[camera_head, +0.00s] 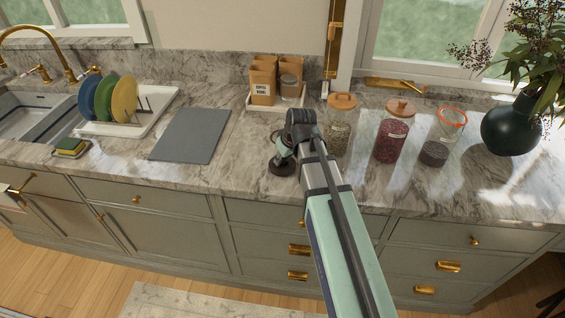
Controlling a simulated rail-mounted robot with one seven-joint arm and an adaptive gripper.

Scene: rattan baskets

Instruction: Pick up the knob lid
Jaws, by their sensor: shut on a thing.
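My gripper (281,157) points down at the counter, left of the jars. It is shut on a dark, round, flat thing (283,168), which I take to be the knob lid. The fingers hide its top, so I cannot see a knob. I cannot tell whether it touches the counter. To the right, an open glass jar (451,124) with an orange rim has dark contents at its bottom. Two filled jars have wooden knob lids, one on the left (342,101) and one on the right (401,107).
A grey board (191,135) lies left of my gripper. Behind are brown canisters (263,80) on a white tray (251,105). A dish rack with plates (125,99) stands at the left, and a dark vase (511,126) at the right. The marble counter (240,165) is clear near its front edge.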

